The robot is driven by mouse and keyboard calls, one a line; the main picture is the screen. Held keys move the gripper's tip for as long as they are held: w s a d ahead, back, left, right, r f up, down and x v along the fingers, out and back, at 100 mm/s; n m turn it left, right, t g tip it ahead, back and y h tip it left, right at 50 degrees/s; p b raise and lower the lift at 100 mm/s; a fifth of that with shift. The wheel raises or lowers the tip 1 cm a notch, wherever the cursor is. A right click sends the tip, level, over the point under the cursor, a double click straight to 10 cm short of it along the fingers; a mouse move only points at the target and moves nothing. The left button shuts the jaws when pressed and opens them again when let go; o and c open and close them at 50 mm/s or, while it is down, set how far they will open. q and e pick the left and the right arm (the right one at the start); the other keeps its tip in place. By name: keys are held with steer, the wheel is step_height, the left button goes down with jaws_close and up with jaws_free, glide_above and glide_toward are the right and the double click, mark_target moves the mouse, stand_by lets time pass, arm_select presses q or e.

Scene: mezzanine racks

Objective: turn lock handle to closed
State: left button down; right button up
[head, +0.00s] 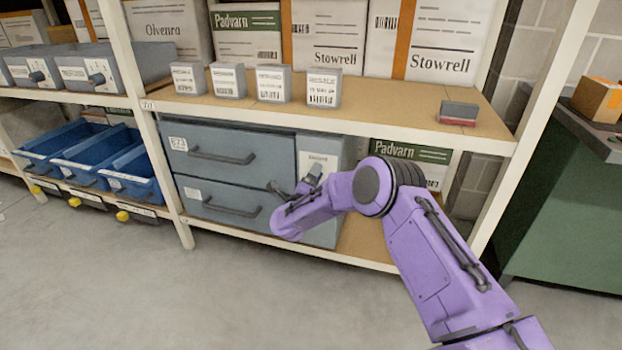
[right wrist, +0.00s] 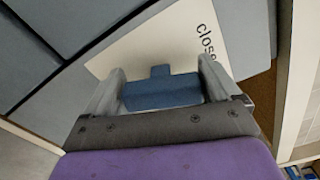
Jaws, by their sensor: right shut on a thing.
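The lock handle is a blue block-like piece (right wrist: 160,92) with a small tab in the right wrist view, in front of a pale label plate (right wrist: 165,40) with the partly visible word "close". My right gripper (right wrist: 162,82) is shut on it, one grey finger at each side. In the head view the right gripper (head: 308,184) is at the lock panel (head: 320,150), at the right end of the grey-blue drawer cabinet (head: 240,170). My purple arm and wrist hide part of the panel there. My left gripper is not in view.
The cabinet's two drawers are shut, with dark bar handles. A wooden shelf (head: 400,112) with small labelled boxes and a dark red-grey block (head: 458,112) runs above the arm. A rack post (head: 530,90) stands to the right. Blue bins (head: 95,155) sit left.

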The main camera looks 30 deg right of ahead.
steer(key=shift+f+n+p, duration=0.15)
steer(key=shift+n+p, duration=0.1)
steer(key=shift+n, duration=0.7)
steer(key=shift+f+n+p, duration=0.15)
steer(key=shift+n+p, duration=0.05)
steer(key=shift+n, duration=0.75)
steer(key=o, duration=0.8)
steer(key=shift+s+a, duration=0.25)
steer(key=shift+a, duration=0.1)
steer(key=p+v, duration=0.2)
steer(key=v, duration=0.7)
steer(key=shift+s+a, duration=0.25)
steer(key=shift+s, duration=0.1)
